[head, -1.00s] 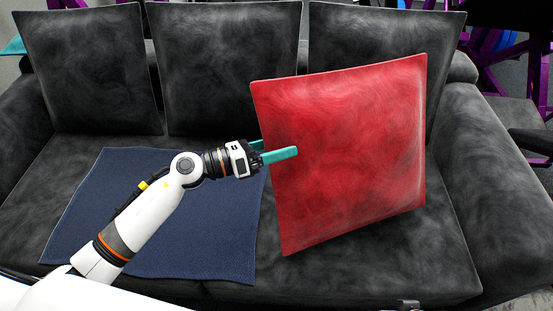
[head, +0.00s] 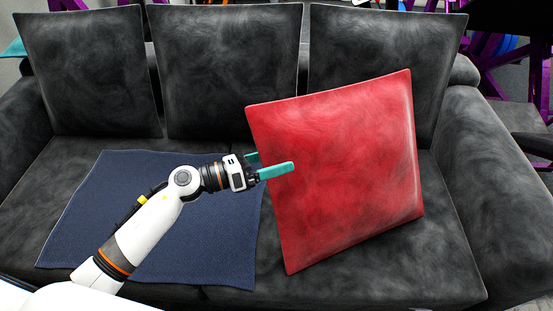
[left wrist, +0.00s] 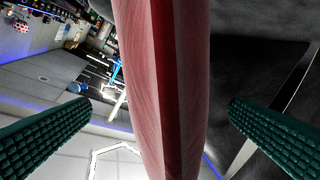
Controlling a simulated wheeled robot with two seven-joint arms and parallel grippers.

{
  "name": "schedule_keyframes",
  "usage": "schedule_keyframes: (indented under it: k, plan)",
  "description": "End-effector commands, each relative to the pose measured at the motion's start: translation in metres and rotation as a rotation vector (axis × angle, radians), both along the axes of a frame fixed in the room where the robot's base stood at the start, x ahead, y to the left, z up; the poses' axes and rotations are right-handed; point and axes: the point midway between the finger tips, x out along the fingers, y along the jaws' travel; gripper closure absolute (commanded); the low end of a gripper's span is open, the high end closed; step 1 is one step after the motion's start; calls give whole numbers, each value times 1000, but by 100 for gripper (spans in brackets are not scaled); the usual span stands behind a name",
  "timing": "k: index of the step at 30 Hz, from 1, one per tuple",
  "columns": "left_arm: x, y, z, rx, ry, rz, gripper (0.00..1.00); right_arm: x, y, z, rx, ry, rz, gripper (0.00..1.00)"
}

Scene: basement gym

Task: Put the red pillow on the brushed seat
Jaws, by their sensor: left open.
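The red pillow (head: 340,170) stands tilted on one corner over the right part of the dark grey sofa seat (head: 380,265), which has a brushed, streaky surface. It also shows in the left wrist view (left wrist: 150,80), edge-on between my two fingers with gaps on both sides. My left gripper (head: 270,165) is open around the pillow's left edge. One teal finger is in front of the pillow and the other is partly hidden behind it. I cannot tell whether the pillow's lower corner touches the seat. My right gripper is not in view.
A dark blue cloth (head: 110,190) lies flat on the left part of the seat, under my left arm. Several dark back cushions (head: 85,70) lean on the backrest. The right armrest (head: 480,170) bounds the seat. Purple-framed gym equipment (head: 510,75) stands behind.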

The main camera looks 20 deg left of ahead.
Motion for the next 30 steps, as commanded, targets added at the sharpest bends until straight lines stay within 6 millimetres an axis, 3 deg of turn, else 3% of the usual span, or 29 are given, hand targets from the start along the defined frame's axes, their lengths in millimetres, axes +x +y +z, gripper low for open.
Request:
schedule_keyframes:
  k: [9, 15, 30]
  plan:
    - [-38, 54, -1, 1, 4, 1, 0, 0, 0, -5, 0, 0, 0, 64]
    - [-55, 80, 0, 0, 3, -1, 0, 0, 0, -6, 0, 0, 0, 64]
    - [-61, 90, 1, -4, 0, 1, 0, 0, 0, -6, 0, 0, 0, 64]
